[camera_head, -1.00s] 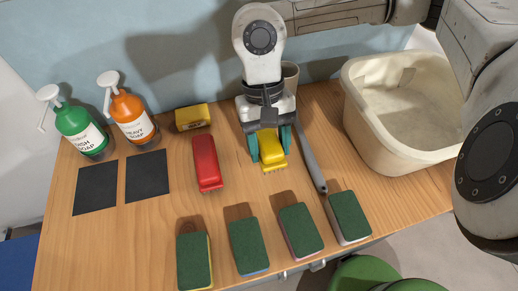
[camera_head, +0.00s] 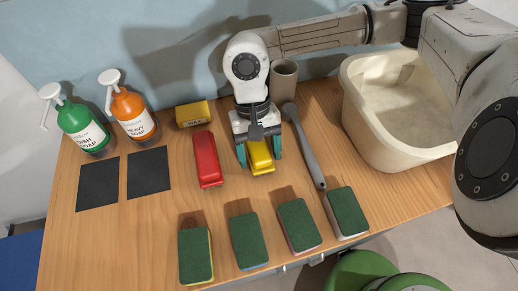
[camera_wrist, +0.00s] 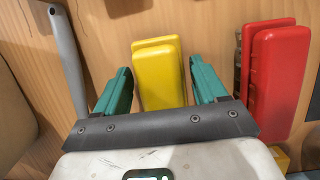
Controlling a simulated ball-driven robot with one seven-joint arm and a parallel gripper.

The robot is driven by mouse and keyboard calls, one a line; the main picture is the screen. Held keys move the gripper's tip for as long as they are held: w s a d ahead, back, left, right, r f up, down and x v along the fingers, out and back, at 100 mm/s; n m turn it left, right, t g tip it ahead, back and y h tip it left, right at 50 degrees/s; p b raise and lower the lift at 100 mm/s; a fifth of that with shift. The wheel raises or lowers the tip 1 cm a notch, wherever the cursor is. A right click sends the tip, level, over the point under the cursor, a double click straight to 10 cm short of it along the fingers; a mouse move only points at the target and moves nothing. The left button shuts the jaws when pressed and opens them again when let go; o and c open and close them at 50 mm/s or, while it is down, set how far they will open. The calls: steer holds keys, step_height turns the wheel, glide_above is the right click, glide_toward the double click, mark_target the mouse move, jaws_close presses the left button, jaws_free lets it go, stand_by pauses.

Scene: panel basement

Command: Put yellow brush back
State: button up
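The yellow brush (camera_head: 260,156) is on the wooden table, right of the red brush (camera_head: 207,160) and roughly parallel to it. My gripper (camera_head: 259,153) is low over the yellow brush, with one teal finger on each side of it. In the wrist view, the yellow brush (camera_wrist: 160,75) lies between the two fingers of my gripper (camera_wrist: 160,85). The fingers are spread, with narrow gaps beside the brush, so the gripper looks open around it. Its bristles and far end are hidden. The red brush (camera_wrist: 276,85) stands just beyond the right finger in that view.
A grey-handled tool (camera_head: 305,145) lies close right of my gripper, before a cup (camera_head: 284,78). A cream basin (camera_head: 395,160) stands farther right. Several green-topped sponges (camera_head: 248,240) line the front edge.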

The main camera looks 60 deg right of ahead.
steer(key=shift+o, duration=0.5)
steer(key=b+v, duration=0.1)
steer(key=v, duration=0.9)
steer(key=shift+w+d+r, duration=0.1)
steer(key=shift+r, duration=0.25)
steer(key=shift+w+d+r, duration=0.1)
steer(key=shift+w+r, duration=0.05)
steer(key=shift+r, duration=0.5)
